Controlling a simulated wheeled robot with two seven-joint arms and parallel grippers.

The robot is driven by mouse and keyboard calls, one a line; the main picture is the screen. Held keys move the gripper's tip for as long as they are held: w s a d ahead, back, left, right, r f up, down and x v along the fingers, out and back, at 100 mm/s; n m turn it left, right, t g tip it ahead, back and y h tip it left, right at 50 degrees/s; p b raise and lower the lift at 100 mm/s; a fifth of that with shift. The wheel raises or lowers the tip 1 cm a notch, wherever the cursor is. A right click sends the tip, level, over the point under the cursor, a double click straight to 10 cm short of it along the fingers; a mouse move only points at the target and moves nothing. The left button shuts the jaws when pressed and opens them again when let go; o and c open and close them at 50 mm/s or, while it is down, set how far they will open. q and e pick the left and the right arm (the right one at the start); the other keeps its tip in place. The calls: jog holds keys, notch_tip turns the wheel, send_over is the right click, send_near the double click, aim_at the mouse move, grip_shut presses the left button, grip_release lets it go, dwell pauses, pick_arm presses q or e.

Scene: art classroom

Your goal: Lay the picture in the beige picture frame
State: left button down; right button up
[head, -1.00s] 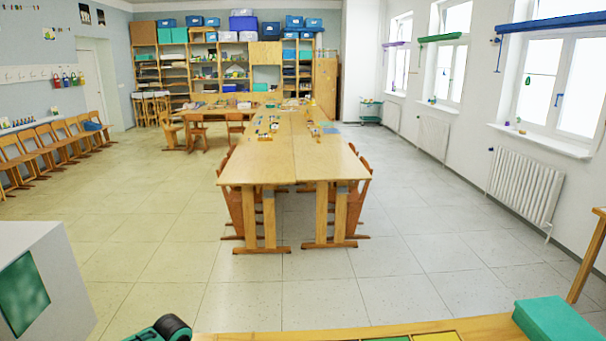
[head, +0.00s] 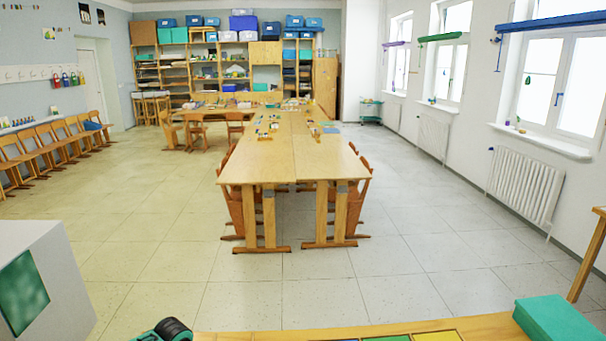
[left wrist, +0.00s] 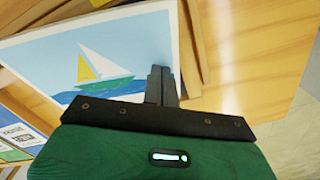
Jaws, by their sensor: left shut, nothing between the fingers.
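The picture (left wrist: 110,55), a sailboat on blue water with a white border, fills the upper left of the left wrist view. Pale wooden bars of the beige picture frame (left wrist: 190,50) run along its right side and near its top edge. Whether the picture lies fully flat inside the frame I cannot tell, as its lower part is hidden behind my gripper. My left gripper (left wrist: 161,86) is shut and empty, its fingertips at the picture's right edge. Neither the picture nor the frame shows in the head view. My right gripper is in neither view.
A wooden table top (left wrist: 265,50) extends right of the frame. Small printed cards (left wrist: 20,135) lie at the lower left. In the head view, a teal box (head: 556,321) and coloured pieces (head: 436,337) rest on the near table's edge. Open floor lies beyond.

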pick_arm(q)
jog(key=shift+f, duration=0.15)
jog(key=shift+s+d+f+p, duration=0.15)
jog(key=shift+s+d+p, duration=0.05)
jog(key=shift+d+p, duration=0.2)
dwell(0.4)
jog(key=shift+s+d+f, duration=0.15)
jog(key=shift+d, duration=0.05)
dwell(0.4)
jog(key=r+p, duration=0.2)
jog(key=shift+w+r+p, duration=0.2)
jog(key=shift+r+p, duration=0.15)
jog(key=shift+p, duration=0.05)
notch_tip(320, 180, up, 5)
jog(key=p, duration=0.4)
jog(key=shift+a+f+p, duration=0.1)
jog(key=shift+a+p, duration=0.05)
jog(key=shift+p, duration=0.25)
jog(key=shift+f, duration=0.1)
